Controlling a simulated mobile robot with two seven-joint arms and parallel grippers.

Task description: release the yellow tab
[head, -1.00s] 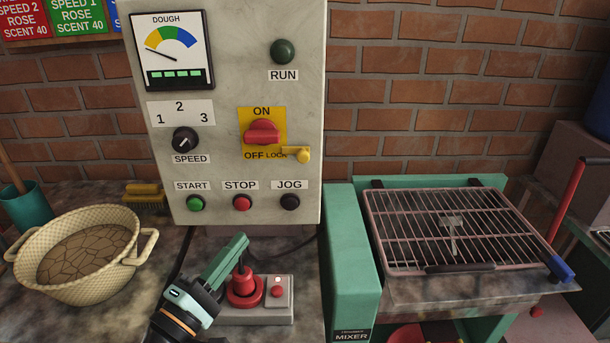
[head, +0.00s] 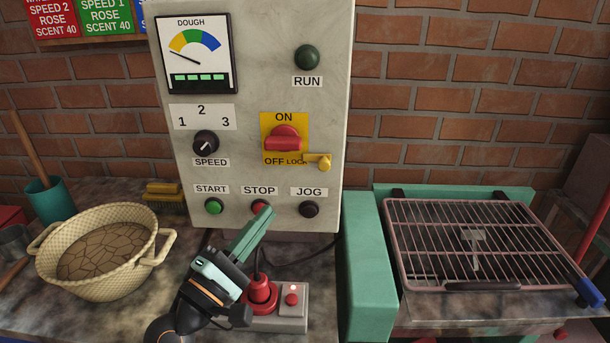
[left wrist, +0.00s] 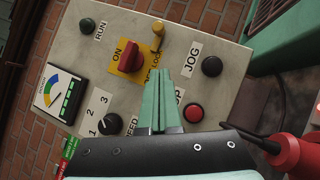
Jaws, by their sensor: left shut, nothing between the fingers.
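The yellow tab (head: 318,162) sits at the lower right of the yellow switch plate, beside the word LOCK. It also shows in the left wrist view (left wrist: 158,30), beyond my fingertips. The red rotary switch (head: 283,140) sits on that plate between ON and OFF, with its handle roughly level. My left gripper (head: 268,212) is shut and empty, its green fingers together, in front of the panel's lower edge and partly over the red STOP button (head: 260,207). In the left wrist view the shut fingers (left wrist: 163,75) point towards the tab, apart from it. My right gripper is not in view.
The grey control panel (head: 250,60) also carries a speed knob (head: 206,144), a green START button (head: 214,206) and a dark JOG button (head: 309,210). A wire-grille mixer stands right, a woven basket (head: 65,235) left.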

